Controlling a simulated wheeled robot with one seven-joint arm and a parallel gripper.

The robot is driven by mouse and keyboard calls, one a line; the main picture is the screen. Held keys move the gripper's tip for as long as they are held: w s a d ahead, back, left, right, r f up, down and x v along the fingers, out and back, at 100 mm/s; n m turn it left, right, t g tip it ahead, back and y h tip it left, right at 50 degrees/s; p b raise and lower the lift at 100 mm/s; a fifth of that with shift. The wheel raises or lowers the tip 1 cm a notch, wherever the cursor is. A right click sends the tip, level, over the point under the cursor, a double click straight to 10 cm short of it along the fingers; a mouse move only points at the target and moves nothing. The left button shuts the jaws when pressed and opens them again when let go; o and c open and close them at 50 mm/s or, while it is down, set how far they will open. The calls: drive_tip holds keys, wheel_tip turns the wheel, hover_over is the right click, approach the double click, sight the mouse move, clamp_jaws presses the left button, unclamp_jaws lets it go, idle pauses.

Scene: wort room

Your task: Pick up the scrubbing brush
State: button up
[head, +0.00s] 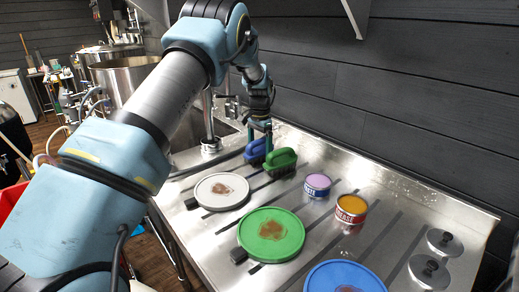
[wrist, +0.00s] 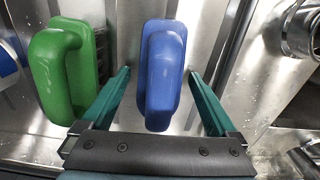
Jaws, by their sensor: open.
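Two handled brushes stand side by side on the steel counter, one blue and one green. The blue scrubbing brush (wrist: 162,75) lies between the two open fingers of my gripper (wrist: 161,85) in the wrist view, with a gap on each side. The green scrubbing brush (wrist: 62,70) stands just left of the left finger. Dark bristles show under the green handle.
A white lid (head: 222,191), a green lid (head: 271,235) and a blue lid (head: 345,278) with brown stains lie nearer. A purple-topped tin (head: 318,186) and an orange-topped tin (head: 350,210) stand right of the brushes. A dark wall (head: 400,95) runs behind the counter.

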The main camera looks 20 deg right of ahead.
drive_tip(key=c, duration=1.5)
